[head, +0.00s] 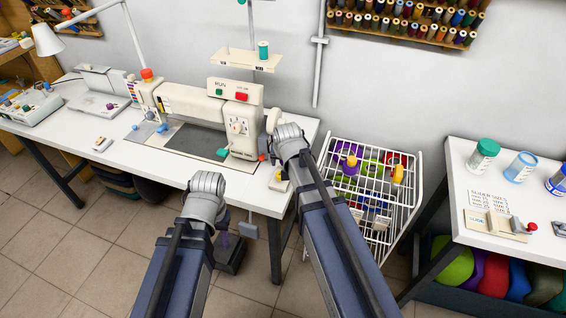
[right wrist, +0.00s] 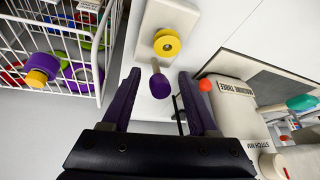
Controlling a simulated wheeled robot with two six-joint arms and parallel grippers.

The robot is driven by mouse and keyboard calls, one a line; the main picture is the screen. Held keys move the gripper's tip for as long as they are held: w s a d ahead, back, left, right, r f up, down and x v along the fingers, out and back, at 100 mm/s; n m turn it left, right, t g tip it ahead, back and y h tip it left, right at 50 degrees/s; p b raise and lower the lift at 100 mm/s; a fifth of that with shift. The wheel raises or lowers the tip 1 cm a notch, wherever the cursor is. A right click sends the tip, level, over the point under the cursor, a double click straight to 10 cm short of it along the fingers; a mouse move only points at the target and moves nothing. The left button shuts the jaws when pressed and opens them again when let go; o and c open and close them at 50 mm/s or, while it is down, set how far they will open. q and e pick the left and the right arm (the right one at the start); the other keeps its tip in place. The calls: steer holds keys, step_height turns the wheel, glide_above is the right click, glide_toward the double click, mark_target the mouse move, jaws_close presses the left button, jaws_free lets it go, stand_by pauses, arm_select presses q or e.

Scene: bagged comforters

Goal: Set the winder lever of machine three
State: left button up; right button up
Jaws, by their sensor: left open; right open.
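Machine three (head: 205,110) is a cream sewing machine on the white table; its name label shows in the right wrist view (right wrist: 264,90). Beside it in that view is a white winder base (right wrist: 160,18) with a yellow disc (right wrist: 167,43) and a lever (right wrist: 159,84) with a purple knob. My right gripper (right wrist: 159,75) is open, one finger on each side of the knob, with gaps showing. In the head view my right wrist (head: 288,137) covers much of the winder. My left gripper (head: 207,187) is in front of the table edge; its fingertips are mostly hidden.
A white wire basket (head: 335,205) with coloured spools stands right of the table. Another white table (head: 480,180) with jars is further right. A thread stand (head: 240,60) rises behind the machine. The table's front left is mostly clear.

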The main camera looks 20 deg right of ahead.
steer(key=p+v, duration=0.7)
steer(key=shift+s+r, duration=0.15)
steer(key=shift+r, duration=0.2)
stand_by(0.4)
steer(key=s+a+f+n+g, duration=0.1)
steer(key=s+a+n, duration=0.3)
steer(key=s, duration=0.5)
steer(key=s+a+f+n+g, duration=0.1)
steer(key=s+a+n+g, duration=0.2)
steer(key=s+a, duration=0.5)
steer(key=shift+s+n+g+h, duration=0.3)
steer(key=shift+s+n+g, duration=0.1)
steer(key=shift+g, duration=0.4)
